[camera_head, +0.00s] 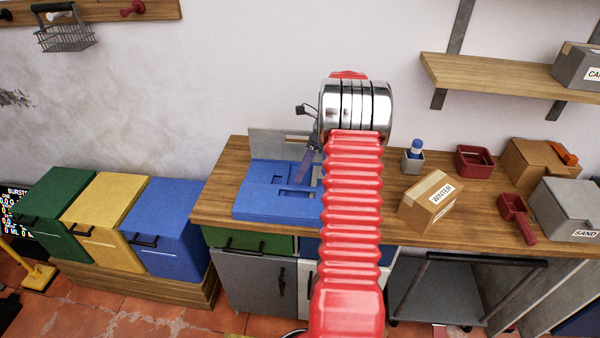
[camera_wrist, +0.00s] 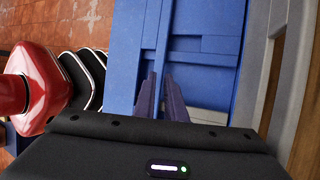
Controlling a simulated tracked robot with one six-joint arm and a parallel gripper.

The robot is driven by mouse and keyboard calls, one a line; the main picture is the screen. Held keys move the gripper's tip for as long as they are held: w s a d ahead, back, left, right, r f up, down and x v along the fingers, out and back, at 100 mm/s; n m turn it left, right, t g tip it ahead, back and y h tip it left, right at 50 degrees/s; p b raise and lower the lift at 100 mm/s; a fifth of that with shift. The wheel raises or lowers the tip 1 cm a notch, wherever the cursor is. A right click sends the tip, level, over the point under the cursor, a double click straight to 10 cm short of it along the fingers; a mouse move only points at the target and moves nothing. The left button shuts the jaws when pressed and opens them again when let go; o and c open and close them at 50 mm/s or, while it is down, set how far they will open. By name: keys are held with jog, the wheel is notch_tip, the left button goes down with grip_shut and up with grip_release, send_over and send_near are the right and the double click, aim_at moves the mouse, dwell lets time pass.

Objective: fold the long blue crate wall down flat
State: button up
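The blue crate (camera_head: 255,205) sits on the wooden counter, low and flat-looking, with slots and stepped panels on top. No long blue wall clearly stands upright; the blue panels appear to lie flat. A grey slotted wall (camera_head: 268,143) stands upright along its back edge. In the wrist view the blue panels (camera_wrist: 205,60) fill the middle, with the grey wall (camera_wrist: 284,75) at the right. My gripper (camera_wrist: 160,76) points at the blue panels, its purple fingers slightly apart with nothing between them. I cannot tell whether the tips touch. My arm hides the crate's right end in the head view.
Green, yellow and blue bins (camera_head: 165,225) stand left. A shelf (camera_head: 490,76) hangs above right.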

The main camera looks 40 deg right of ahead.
jog(key=o, duration=0.3)
jog(key=shift+o, duration=0.2)
jog(key=shift+r, duration=0.15)
jog(key=v, duration=1.3)
jog(key=shift+d+r, duration=0.15)
jog(key=shift+r, duration=0.05)
